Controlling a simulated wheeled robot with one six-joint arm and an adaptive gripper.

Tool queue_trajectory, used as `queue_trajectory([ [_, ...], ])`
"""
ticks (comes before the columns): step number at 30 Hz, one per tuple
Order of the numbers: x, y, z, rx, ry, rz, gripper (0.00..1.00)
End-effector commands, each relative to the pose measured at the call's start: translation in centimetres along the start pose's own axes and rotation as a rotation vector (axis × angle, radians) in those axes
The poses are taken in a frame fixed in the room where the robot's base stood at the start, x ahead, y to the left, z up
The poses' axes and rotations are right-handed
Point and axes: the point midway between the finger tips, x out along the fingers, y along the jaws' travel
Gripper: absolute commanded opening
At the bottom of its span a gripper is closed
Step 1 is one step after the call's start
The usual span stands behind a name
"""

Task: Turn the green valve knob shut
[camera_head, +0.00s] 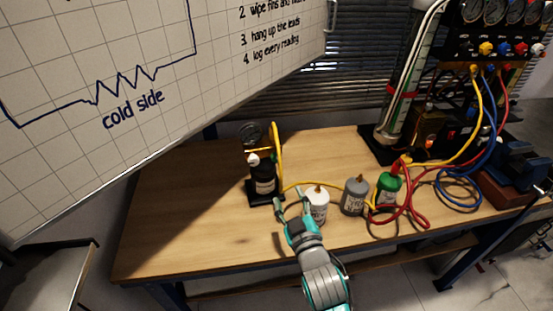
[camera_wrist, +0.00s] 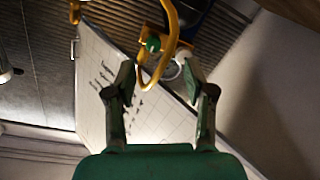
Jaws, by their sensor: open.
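The green valve knob (camera_wrist: 153,44) shows small in the wrist view, on a yellow fitting beside a looped yellow hose (camera_wrist: 172,30). A white round knob (camera_wrist: 184,57) and a pale gauge face (camera_wrist: 170,70) are close to it. In the head view the black gauge stand (camera_head: 259,165) is on the workbench, with a yellow hose over it; I cannot make out the green knob there. My gripper (camera_wrist: 158,82) is open, its fingers apart. The green knob appears beyond the fingertips, between their lines, not touched. In the head view my gripper (camera_head: 292,199) is just in front of the stand.
A white bottle (camera_head: 317,205) stands close to the right of my gripper. A grey bottle (camera_head: 354,196) and a green bottle (camera_head: 388,188) stand further right, among red and yellow hoses. The workbench (camera_head: 190,220) is clear on the left. A whiteboard (camera_head: 150,60) hangs over the left side.

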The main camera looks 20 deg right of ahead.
Motion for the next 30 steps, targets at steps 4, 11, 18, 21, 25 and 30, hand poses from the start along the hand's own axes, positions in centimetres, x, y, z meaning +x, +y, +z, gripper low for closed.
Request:
queue_trajectory([
  [4, 2.1, 0.8, -1.8, -0.018, 0.008, 0.017, 0.54],
  [11, 3.4, 1.1, -2.3, -0.025, 0.010, 0.022, 0.54],
  [18, 6.9, 1.2, -2.4, -0.023, 0.010, 0.022, 0.54],
  [21, 8.7, 1.3, -2.4, -0.024, 0.010, 0.022, 0.54],
  [25, 10.7, 1.3, -2.4, -0.024, 0.009, 0.022, 0.54],
  [30, 12.6, 1.3, -2.4, -0.024, 0.010, 0.022, 0.54],
])
